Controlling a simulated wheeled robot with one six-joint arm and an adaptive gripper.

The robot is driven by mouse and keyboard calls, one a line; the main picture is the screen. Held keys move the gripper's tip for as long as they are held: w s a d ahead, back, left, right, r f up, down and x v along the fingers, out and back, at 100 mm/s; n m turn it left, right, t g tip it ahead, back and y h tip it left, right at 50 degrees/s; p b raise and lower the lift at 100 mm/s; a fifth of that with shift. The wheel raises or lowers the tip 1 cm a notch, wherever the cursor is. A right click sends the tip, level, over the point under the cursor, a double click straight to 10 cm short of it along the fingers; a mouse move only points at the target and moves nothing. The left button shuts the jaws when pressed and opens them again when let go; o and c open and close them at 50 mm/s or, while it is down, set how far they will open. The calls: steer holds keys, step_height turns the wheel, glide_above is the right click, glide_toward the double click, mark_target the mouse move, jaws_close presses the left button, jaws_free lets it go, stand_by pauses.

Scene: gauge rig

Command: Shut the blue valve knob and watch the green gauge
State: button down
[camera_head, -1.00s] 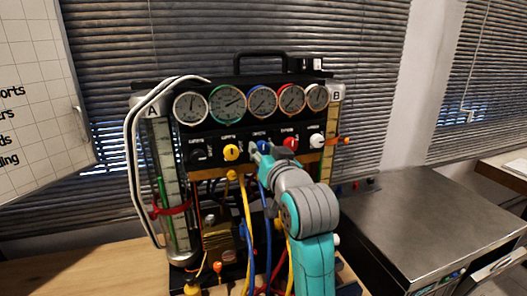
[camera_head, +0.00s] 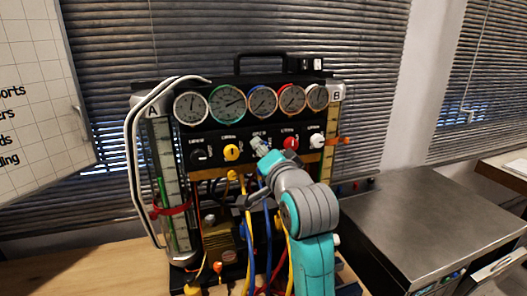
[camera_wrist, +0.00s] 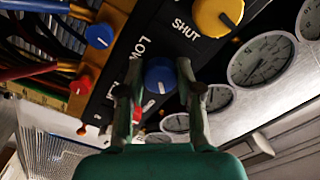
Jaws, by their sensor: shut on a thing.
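The blue valve knob (camera_wrist: 159,75) sits between the two fingers of my gripper (camera_wrist: 158,85) in the wrist view, and the gripper is shut on it. A white line marks the knob's face. In the head view my gripper (camera_head: 260,146) reaches the middle of the panel's knob row and hides the blue knob. The green-rimmed gauge (camera_head: 228,103) is second from the left in the gauge row. Its needle points to the upper right; the scale is too small to read.
A yellow knob (camera_head: 231,152) is left of my gripper, and red (camera_head: 290,143) and white (camera_head: 317,141) knobs are on its right. A black knob (camera_head: 199,156) is farthest left. Coloured hoses hang below the panel. A metal-topped cabinet (camera_head: 430,215) stands at the right.

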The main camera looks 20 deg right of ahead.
steer(key=shift+m, duration=4.6)
steer(key=c, duration=0.8)
jaws_free()
steer(key=shift+o, duration=0.2)
steer(key=s, duration=0.7)
steer(key=shift+s, duration=0.25)
